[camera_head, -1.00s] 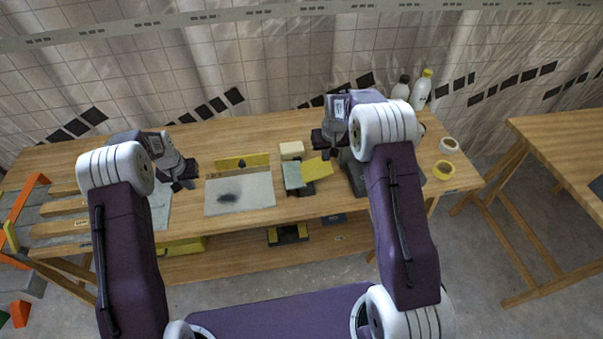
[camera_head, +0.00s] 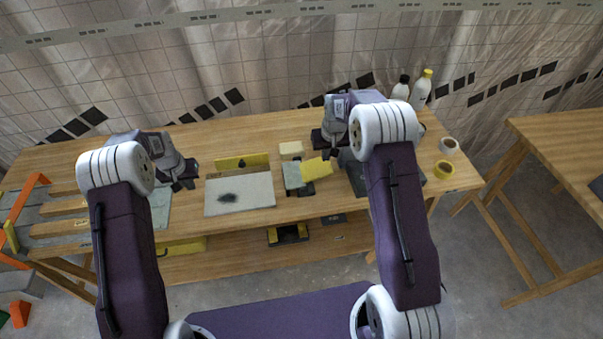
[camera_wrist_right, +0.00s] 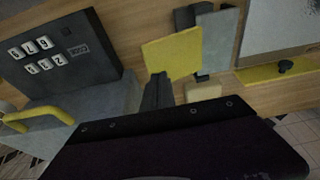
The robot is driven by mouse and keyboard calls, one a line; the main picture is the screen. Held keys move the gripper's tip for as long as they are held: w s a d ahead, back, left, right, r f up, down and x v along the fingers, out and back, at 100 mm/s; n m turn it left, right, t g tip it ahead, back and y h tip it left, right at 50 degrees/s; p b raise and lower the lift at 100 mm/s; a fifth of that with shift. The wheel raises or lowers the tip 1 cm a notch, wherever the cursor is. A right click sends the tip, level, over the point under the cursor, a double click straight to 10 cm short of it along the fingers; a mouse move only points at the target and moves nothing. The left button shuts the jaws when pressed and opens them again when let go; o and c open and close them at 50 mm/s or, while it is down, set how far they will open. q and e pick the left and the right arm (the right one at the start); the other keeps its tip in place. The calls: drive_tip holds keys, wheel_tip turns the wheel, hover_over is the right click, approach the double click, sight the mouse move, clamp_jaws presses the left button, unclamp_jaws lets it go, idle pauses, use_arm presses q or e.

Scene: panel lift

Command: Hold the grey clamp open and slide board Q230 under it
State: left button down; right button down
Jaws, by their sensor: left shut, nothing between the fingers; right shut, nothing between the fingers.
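I cannot tell for sure which part is the grey clamp. A small grey plate (camera_head: 292,176) lies beside a tilted yellow plate (camera_head: 317,168), with dark parts around them; the right wrist view also shows the grey plate (camera_wrist_right: 218,40) and the yellow plate (camera_wrist_right: 172,54). No label reading Q230 is legible. A pale board (camera_head: 252,188) with a dark smudge lies left of them, against a yellow bar (camera_head: 232,163) with a black knob. My left gripper (camera_head: 192,184) is shut and empty left of the pale board. My right gripper (camera_head: 333,154) is shut and empty near the yellow plate.
A cream block (camera_head: 291,149) sits behind the plates. A dark box with number cards (camera_wrist_right: 60,50) stands near my right gripper. Wooden strips (camera_head: 60,208) lie at the left.

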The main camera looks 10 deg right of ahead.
sight(198, 197)
drive_tip(key=shift+f, duration=0.2)
idle(0.5)
drive_tip(key=shift+s+x, duration=0.25)
drive_tip(key=shift+x, duration=0.8)
drive_tip(key=shift+f, duration=0.35)
drive_tip(key=shift+s+f, duration=0.1)
drive_tip(key=shift+f, duration=1.3)
use_arm(q)
drive_tip(key=shift+s+x, duration=0.2)
drive_tip(key=shift+x, duration=0.6)
drive_tip(key=shift+s+x, duration=0.2)
drive_tip(key=shift+x, duration=0.6)
drive_tip(key=shift+s+x, duration=0.2)
drive_tip(key=shift+x, duration=0.65)
drive_tip(key=shift+f, duration=0.1)
drive_tip(key=shift+d, duration=0.1)
